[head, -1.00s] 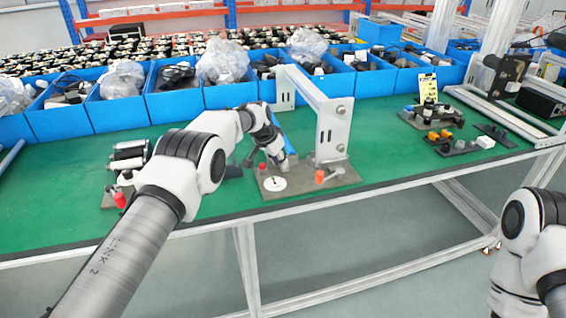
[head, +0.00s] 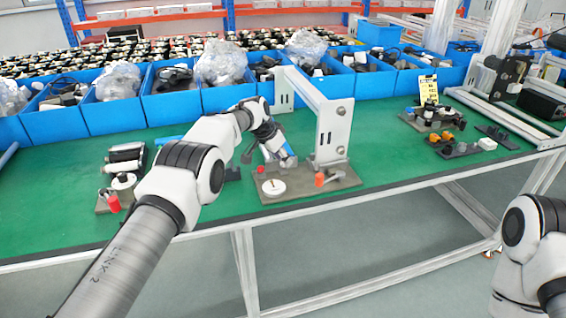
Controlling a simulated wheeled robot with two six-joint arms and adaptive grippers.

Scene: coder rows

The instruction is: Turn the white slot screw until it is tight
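The white slot screw (head: 273,188) is a flat white disc with a small dark slot mark, on the front left of a grey-brown base plate (head: 300,196). My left gripper (head: 287,160) is above and behind the disc, near the metal frame's left side, and looks apart from it. Its fingers are small and partly merged with the blue-grey parts around them, so I cannot tell whether they are open or shut. My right arm (head: 535,245) shows at the right edge; its gripper is out of view.
A metal bracket frame (head: 330,130) stands on the plate, with an orange-red knob (head: 319,179) in front. Another fixture with a red piece (head: 113,204) is at left. Blue bins (head: 60,122) line the back.

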